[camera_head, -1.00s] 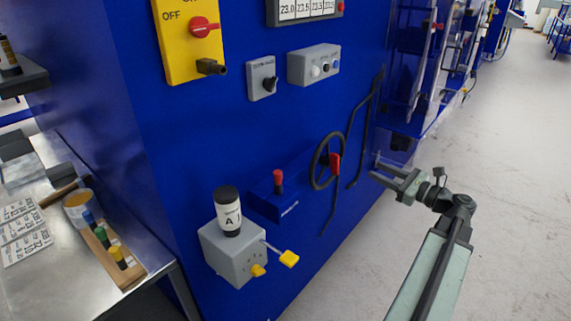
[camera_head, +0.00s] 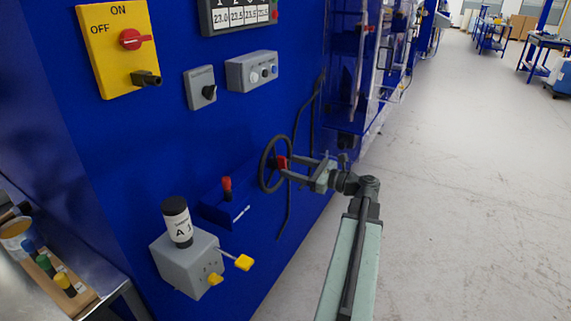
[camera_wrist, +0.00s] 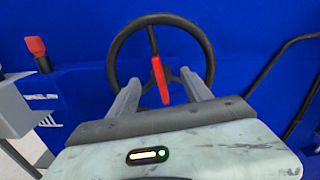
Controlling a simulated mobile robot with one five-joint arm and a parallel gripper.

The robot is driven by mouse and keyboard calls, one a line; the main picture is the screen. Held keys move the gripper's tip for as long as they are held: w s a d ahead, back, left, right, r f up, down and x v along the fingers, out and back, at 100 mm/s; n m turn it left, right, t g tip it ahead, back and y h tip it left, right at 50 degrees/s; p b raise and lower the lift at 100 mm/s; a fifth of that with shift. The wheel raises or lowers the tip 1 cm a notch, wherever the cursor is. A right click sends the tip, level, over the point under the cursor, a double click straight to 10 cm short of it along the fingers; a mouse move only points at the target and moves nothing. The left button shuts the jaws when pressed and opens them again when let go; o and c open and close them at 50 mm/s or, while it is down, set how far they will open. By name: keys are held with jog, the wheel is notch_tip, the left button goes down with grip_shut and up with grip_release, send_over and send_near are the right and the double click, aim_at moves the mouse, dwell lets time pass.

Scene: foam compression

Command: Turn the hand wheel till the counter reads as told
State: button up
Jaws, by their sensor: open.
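The black hand wheel (camera_head: 266,172) stands on the blue machine face, with a red part at its middle. In the wrist view the wheel (camera_wrist: 112,60) is seen face on, and the red part (camera_wrist: 160,80) lies between my fingers. My gripper (camera_head: 296,168) is open, its two fingers at the wheel; in the wrist view my gripper (camera_wrist: 158,88) has one finger on each side of the red part. I cannot tell whether the fingers touch it. The counter (camera_head: 241,16) at the top shows digit tiles, cut off by the frame edge.
A red-knobbed lever (camera_head: 227,187) is left of the wheel. A grey box (camera_head: 187,263) with yellow-tipped levers carries a bottle (camera_head: 177,221). A yellow switch panel (camera_head: 115,50) is higher up. A black bent bar (camera_wrist: 262,75) stands right of the wheel.

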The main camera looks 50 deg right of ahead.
aim_at(286, 165)
jog(key=x, duration=0.4)
grip_shut()
dwell(1.3)
